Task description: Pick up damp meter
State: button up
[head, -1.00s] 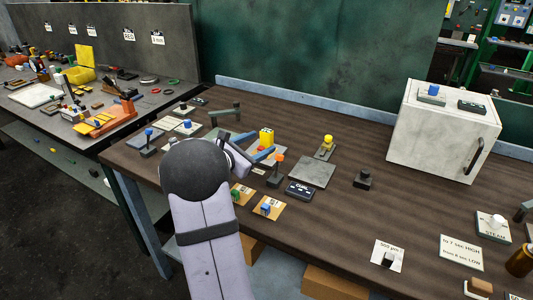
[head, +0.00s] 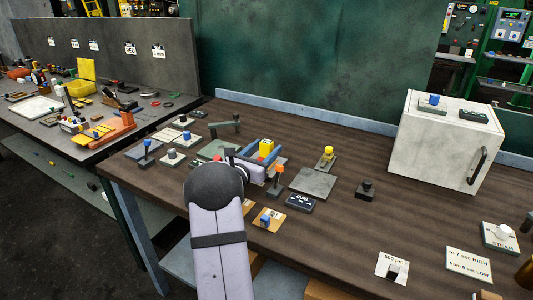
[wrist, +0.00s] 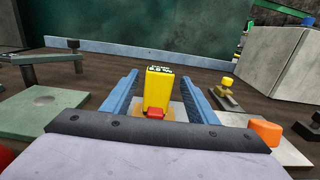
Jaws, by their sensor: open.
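The damp meter looks to be the small yellow block-shaped device (head: 266,147) standing upright on the table. In the wrist view it is a yellow body (wrist: 158,88) with dark marks on top and a red part at its lower front. My gripper (wrist: 160,92) is open, with a blue finger on each side of the yellow device. Gaps show between the device and both fingers. In the head view my gripper (head: 265,150) is at the device, and my arm hides part of the area in front.
An orange-topped post (head: 278,174) stands close to the right of my gripper. A dark labelled box (head: 301,202), a grey plate (head: 314,183) and a yellow-knobbed stand (head: 326,158) lie further right. A white cabinet (head: 440,148) stands at the back right.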

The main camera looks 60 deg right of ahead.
jog(key=shift+d+r+p, duration=0.2)
jog(key=shift+d+p, duration=0.55)
jog(key=shift+d, duration=1.15)
jog(key=shift+w+d, duration=0.1)
jog(key=shift+d, duration=0.55)
jog(key=c, duration=1.2)
grip_shut()
jog(key=shift+r, duration=0.15)
